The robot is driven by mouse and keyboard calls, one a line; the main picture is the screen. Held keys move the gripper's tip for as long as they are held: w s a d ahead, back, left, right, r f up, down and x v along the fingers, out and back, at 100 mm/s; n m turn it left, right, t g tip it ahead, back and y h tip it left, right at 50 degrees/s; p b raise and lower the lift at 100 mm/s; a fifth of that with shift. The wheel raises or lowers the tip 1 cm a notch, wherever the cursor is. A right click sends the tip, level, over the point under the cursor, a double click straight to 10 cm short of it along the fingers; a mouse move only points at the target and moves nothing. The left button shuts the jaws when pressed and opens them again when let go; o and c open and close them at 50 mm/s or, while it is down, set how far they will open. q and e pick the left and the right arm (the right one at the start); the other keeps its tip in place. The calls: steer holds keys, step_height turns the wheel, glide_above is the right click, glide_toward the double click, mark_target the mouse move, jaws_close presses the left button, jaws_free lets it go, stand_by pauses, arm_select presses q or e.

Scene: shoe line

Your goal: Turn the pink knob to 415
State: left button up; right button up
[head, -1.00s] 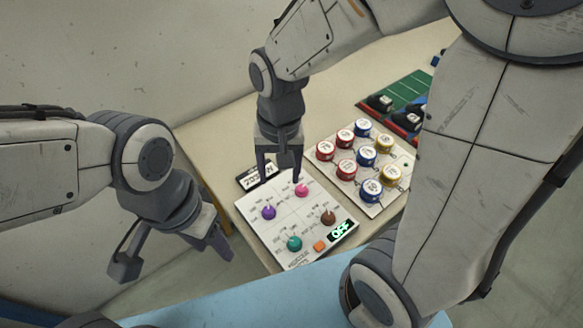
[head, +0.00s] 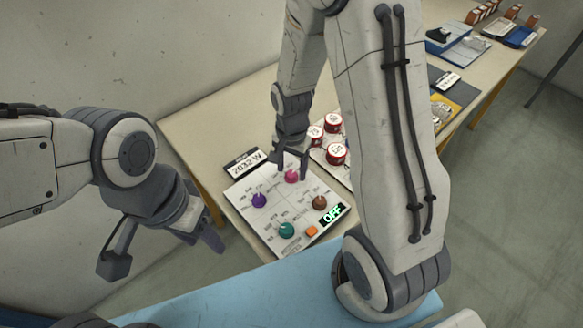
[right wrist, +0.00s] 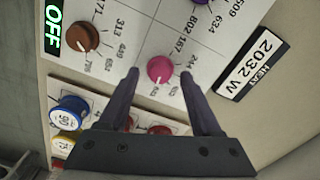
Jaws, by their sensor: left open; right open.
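The pink knob (head: 291,176) is at the far corner of a white panel (head: 270,212) with printed numbers around each knob. In the right wrist view the pink knob (right wrist: 160,68) has a white pointer mark toward its lower left; the small numbers near it are hard to read. My right gripper (head: 291,168) is open, pointing down at the knob. In the right wrist view its fingertips (right wrist: 160,75) stand on either side of the knob, with gaps visible. My left gripper (head: 163,252) is open and empty, left of the table's front.
The panel also holds a purple knob (head: 259,200), a teal knob (head: 286,230), a brown knob (head: 319,202), an orange button (head: 311,231) and a display reading OFF (head: 333,212). A sign (head: 244,162) reads 2032 W. Red-capped pieces (head: 336,154) stand close behind my right arm.

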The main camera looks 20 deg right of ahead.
steer(key=shift+f, duration=0.25)
steer(key=shift+c, duration=0.2)
jaws_close()
